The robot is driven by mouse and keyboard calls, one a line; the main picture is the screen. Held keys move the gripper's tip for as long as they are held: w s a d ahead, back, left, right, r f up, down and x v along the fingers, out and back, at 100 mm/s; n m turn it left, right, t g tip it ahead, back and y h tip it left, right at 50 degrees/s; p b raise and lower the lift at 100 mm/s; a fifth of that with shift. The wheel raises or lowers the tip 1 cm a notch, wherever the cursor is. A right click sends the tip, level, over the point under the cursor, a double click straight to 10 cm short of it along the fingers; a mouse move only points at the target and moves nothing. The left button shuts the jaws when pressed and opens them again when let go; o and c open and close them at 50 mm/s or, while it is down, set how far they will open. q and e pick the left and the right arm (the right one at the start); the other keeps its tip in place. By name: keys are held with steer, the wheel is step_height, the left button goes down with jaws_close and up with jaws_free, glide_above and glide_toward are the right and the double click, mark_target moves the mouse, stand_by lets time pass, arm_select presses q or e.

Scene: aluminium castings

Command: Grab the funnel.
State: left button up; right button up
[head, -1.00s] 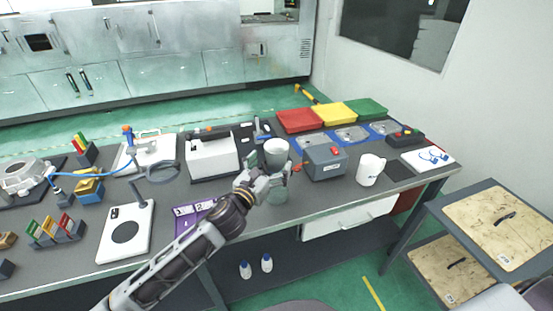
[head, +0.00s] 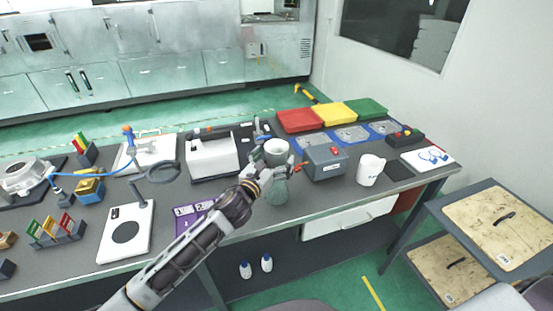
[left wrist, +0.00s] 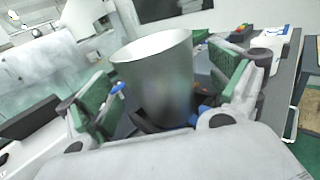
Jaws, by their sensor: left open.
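The funnel (head: 277,147) is a grey, wide-mouthed metal piece with its open rim upward, at the middle of the bench in the head view. In the left wrist view the funnel (left wrist: 158,78) stands between the two green-padded fingers. My left gripper (head: 274,166) is open, with a finger on each side of the funnel. In the left wrist view a gap shows on the left, and the right finger is close; contact there is unclear. The funnel's lower part is hidden by the gripper. My right gripper is out of view.
A grey box with a red button (head: 325,162) stands close to the right of the funnel, with a white mug (head: 370,170) beyond. A white machine (head: 212,156) is at the left. Red, yellow and green trays (head: 298,121) lie behind. The bench's front edge is near.

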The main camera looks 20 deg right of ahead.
arm_select(q)
steer(key=shift+x, duration=0.85)
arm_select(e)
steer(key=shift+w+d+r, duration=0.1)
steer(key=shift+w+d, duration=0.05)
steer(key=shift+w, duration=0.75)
arm_select(q)
steer(key=c, duration=1.2)
steer(key=shift+o, duration=0.2)
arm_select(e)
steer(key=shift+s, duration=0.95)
arm_select(q)
steer(key=shift+r, duration=0.1)
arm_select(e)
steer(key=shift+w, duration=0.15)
